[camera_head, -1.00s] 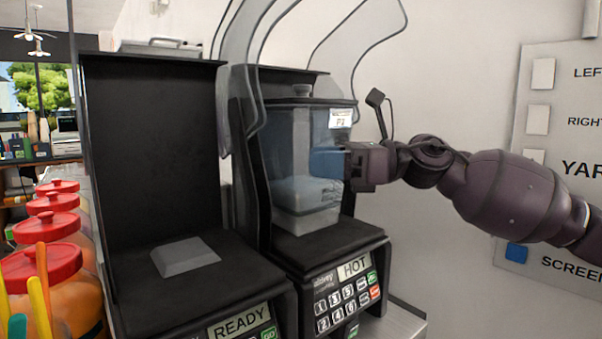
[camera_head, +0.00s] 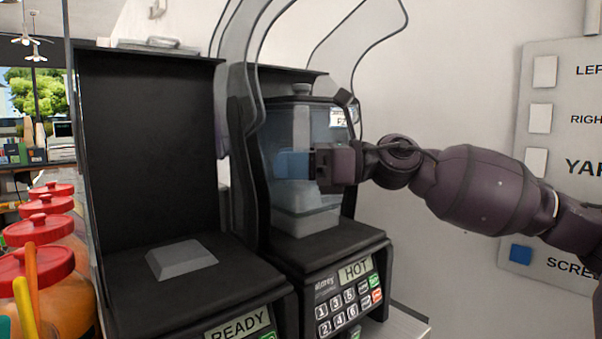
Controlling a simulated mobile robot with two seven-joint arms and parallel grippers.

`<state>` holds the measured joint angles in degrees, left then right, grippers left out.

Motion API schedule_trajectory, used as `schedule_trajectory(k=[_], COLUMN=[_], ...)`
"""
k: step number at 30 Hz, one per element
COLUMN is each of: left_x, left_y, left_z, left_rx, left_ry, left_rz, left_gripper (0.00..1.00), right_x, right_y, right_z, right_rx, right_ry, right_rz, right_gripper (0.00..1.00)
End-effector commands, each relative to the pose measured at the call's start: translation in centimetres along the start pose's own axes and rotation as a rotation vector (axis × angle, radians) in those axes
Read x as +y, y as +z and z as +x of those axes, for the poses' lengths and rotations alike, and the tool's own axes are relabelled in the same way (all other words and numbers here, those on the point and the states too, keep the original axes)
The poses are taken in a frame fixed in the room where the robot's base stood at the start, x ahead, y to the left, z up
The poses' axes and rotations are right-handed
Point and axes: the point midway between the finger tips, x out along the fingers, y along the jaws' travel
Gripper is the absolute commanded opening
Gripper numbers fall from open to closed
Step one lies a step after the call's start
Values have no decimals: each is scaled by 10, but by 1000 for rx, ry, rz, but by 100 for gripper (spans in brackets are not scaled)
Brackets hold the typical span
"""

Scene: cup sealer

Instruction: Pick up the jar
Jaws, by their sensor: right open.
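The jar (camera_head: 326,205) is a clear blender jar with a dark lid. It stands upright on the right-hand machine base, the one with the "HOT" display. My right gripper (camera_head: 292,165) comes in from the right, with its blue fingers at the front of the jar, about mid-height. The fingers overlap the jar in the picture, and I cannot tell whether they touch it. The gripper is open. My left gripper is not in view.
The right machine (camera_head: 325,247) has a raised clear hood (camera_head: 372,35) above the jar. An empty machine (camera_head: 185,258) reading "READY" stands to the left. Red-lidded jars (camera_head: 40,230) line the far left. A wall sign (camera_head: 560,130) is on the right.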

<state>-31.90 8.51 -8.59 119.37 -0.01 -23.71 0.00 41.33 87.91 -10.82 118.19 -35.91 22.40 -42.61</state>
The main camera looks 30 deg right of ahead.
Motion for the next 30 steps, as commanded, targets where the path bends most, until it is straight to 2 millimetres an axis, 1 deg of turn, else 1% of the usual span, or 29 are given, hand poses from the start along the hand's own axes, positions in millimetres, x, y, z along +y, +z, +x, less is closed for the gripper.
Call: schedule_trajectory(k=[7, 8, 15, 17, 30], left_x=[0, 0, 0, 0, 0], left_y=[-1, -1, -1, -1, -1], left_z=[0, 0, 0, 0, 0], left_rx=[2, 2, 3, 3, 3], left_ry=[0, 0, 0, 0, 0], left_rz=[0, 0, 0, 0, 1], left_gripper=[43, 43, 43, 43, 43], right_x=[0, 0, 0, 0, 0], right_y=[0, 0, 0, 0, 0], right_z=[0, 0, 0, 0, 0], right_rx=[0, 0, -1, 0, -1], right_ry=[0, 0, 0, 0, 0], right_rz=[-1, 0, 0, 0, 0], right_gripper=[48, 45, 8, 0, 0])
